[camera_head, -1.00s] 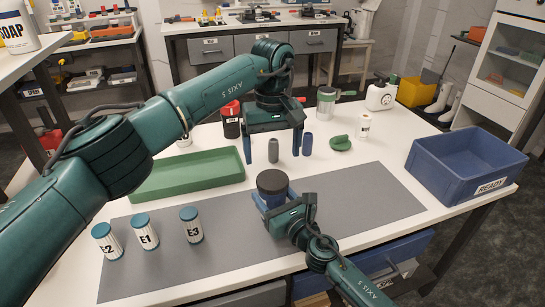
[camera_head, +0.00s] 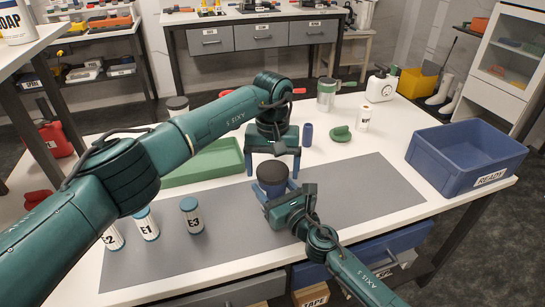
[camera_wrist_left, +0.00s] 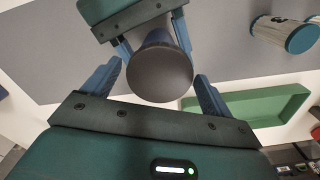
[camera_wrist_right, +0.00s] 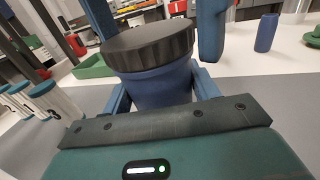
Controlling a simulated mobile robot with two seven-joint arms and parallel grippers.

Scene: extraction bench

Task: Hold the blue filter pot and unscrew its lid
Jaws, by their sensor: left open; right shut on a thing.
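My left gripper (camera_head: 273,163) is open just above and behind the pot, fingers pointing down. In the left wrist view the round lid (camera_wrist_left: 158,73) shows between the spread fingers, apart from them. In the right wrist view the left fingers hang close by the lid (camera_wrist_right: 150,45).
Several labelled white canisters with blue caps, such as E3 (camera_head: 192,216), stand at the mat's left. A green tray (camera_head: 215,170) lies behind them. A blue cylinder (camera_head: 307,134) and green item (camera_head: 340,134) are behind the pot. A blue bin (camera_head: 445,170) is right. The mat's right half is clear.

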